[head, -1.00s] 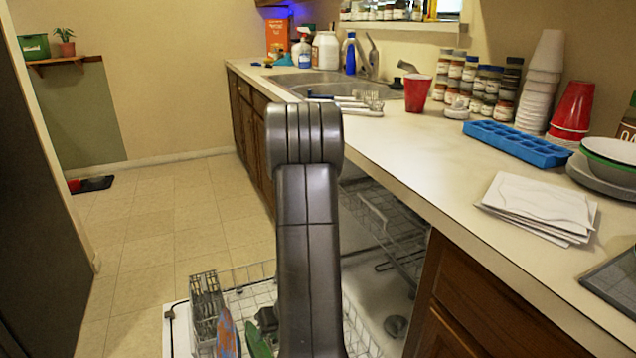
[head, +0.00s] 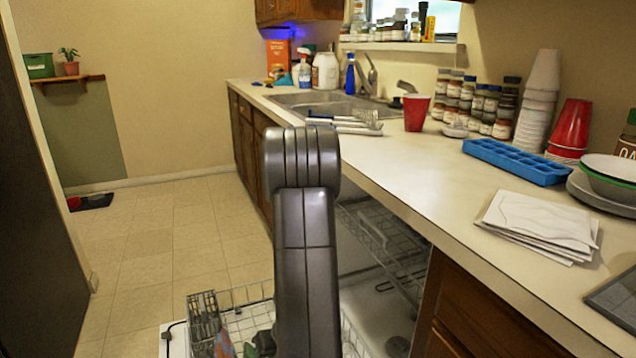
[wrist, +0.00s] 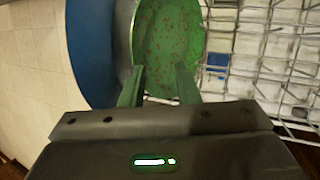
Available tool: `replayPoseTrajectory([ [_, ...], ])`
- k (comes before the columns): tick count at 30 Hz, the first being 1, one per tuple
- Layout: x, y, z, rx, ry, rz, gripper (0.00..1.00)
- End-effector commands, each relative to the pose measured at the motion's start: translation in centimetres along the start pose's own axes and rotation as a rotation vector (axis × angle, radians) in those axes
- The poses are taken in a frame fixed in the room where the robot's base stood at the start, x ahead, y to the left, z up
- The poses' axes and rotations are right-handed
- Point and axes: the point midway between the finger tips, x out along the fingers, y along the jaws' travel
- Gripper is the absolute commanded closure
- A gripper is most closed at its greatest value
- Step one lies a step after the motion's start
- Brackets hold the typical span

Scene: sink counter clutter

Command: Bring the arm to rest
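My arm (head: 305,230) stands upright in the middle of the head view, and its end is hidden there. In the wrist view my gripper (wrist: 160,70) has its two fingers apart with a clear gap between them. Just beyond the fingertips is a speckled green dish (wrist: 168,35), seen face-on. The fingers overlap its near edge in the picture; I cannot tell whether they touch it. Nothing shows clamped between them.
A blue dish (wrist: 92,50) sits left of the green one. The wire dishwasher rack (head: 255,293) is pulled out below my arm. The counter (head: 430,165) on the right holds a red cup (head: 416,112), a blue ice tray (head: 515,162) and papers (head: 540,222).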

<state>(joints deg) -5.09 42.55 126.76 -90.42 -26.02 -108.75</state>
Motion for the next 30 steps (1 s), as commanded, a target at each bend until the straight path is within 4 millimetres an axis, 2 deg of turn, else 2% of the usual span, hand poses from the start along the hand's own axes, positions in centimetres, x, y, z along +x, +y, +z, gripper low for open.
replayPoseTrajectory([
  [1,-1.0,0.1,0.1,0.002,-0.002,-0.001,0.71],
  [26,-13.1,0.2,0.2,0.003,-0.002,-0.001,0.71],
  [27,-11.2,-0.1,-0.2,-0.001,0.002,0.003,0.71],
  [30,-9.5,-0.1,-0.2,-0.002,0.002,0.003,0.71],
])
